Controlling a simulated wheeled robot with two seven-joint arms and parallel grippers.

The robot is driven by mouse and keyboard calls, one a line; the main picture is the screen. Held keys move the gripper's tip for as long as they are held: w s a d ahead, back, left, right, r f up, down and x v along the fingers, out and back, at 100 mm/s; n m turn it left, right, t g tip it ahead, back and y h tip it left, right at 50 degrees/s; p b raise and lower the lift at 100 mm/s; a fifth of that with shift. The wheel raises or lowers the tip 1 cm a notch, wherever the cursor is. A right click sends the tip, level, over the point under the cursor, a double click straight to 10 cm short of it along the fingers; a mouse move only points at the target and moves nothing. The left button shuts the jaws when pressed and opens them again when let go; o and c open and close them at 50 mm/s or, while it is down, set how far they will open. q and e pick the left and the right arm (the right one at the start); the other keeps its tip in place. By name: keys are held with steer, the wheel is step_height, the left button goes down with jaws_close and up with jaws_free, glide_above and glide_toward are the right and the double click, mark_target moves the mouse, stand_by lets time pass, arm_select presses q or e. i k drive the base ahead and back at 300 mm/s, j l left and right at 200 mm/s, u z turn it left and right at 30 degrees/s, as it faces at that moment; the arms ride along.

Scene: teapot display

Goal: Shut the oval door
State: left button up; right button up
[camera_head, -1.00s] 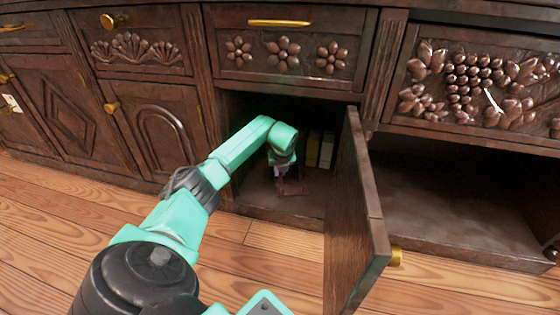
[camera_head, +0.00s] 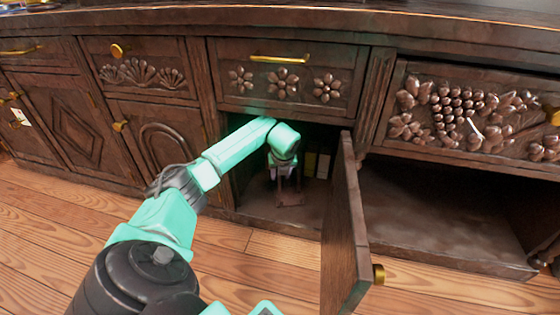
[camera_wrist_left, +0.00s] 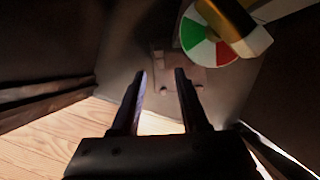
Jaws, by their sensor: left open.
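A dark wooden door (camera_head: 343,230) stands wide open from the middle compartment, seen nearly edge-on, with a gold knob (camera_head: 378,274) on its right side. Its front face is hidden, so I cannot tell its carving. A door with an arched carved panel (camera_head: 165,148) is closed to the left. My left gripper (camera_head: 285,188) is inside the open compartment (camera_head: 255,205), left of the open door and apart from it. In the left wrist view its two fingers (camera_wrist_left: 160,75) are spread with nothing between them. My right gripper is not in view.
Inside the compartment are a small reddish-brown object (camera_head: 290,200), a yellow upright item (camera_head: 309,164) and a white one (camera_head: 323,166). The wrist view shows a green, red and white disc (camera_wrist_left: 205,38). An open shelf (camera_head: 430,215) lies right. Wooden floor (camera_head: 240,275) in front is clear.

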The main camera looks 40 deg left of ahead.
mark_target(348, 272)
steer(key=k, duration=1)
